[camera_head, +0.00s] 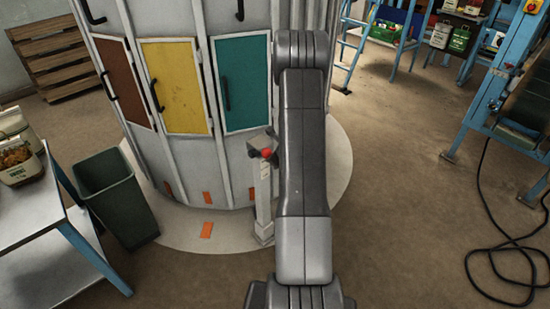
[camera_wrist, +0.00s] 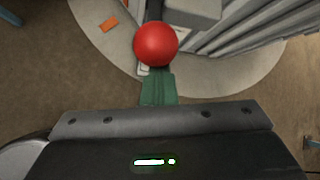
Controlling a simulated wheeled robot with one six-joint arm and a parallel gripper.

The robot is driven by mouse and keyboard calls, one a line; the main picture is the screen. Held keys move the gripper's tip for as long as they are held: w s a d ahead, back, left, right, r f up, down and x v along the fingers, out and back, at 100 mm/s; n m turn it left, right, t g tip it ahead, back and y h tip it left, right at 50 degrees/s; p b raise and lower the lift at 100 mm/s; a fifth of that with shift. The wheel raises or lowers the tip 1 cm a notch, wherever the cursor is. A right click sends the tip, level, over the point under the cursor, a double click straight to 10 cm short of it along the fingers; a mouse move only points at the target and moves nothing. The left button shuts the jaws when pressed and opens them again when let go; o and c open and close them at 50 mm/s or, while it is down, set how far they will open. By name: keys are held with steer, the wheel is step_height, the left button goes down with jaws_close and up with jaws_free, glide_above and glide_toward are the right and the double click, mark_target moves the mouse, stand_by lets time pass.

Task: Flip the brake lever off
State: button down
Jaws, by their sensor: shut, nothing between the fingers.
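The brake lever's red ball knob (camera_head: 266,153) shows at the top of a pale post (camera_head: 263,205) in front of the round cabinet. In the wrist view the red knob (camera_wrist: 155,44) is large, with a dark rod behind it leading up to a grey box (camera_wrist: 192,12). My gripper (camera_wrist: 157,80) has green fingers, shut and empty, with their tips just below the knob in the picture. I cannot tell whether they touch it. In the head view my arm hides the gripper.
The round cabinet has brown, yellow (camera_head: 176,87) and teal (camera_head: 243,82) doors and stands on a pale round base (camera_head: 180,228). A green bin (camera_head: 118,198) and a metal table (camera_head: 30,200) are at left. A black cable (camera_head: 482,200) lies on the floor at right.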

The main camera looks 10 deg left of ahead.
steer(key=shift+w+a+r, duration=0.25)
steer(key=shift+w+r, duration=0.1)
steer(key=shift+r, duration=0.2)
steer(key=s+d+f+b, duration=0.1)
steer(key=d+f+b, duration=0.2)
steer(key=f+b, duration=0.15)
steer(key=w+a+r+p+v, duration=0.1)
steer(key=v, duration=0.9)
steer(key=shift+r, duration=0.45)
steer(key=shift+s, duration=0.1)
steer(key=a+p+x, duration=0.1)
steer(key=p+x, duration=0.1)
steer(key=x, duration=0.7)
steer(key=shift+a+r+p, duration=0.25)
steer(key=shift+p, duration=0.05)
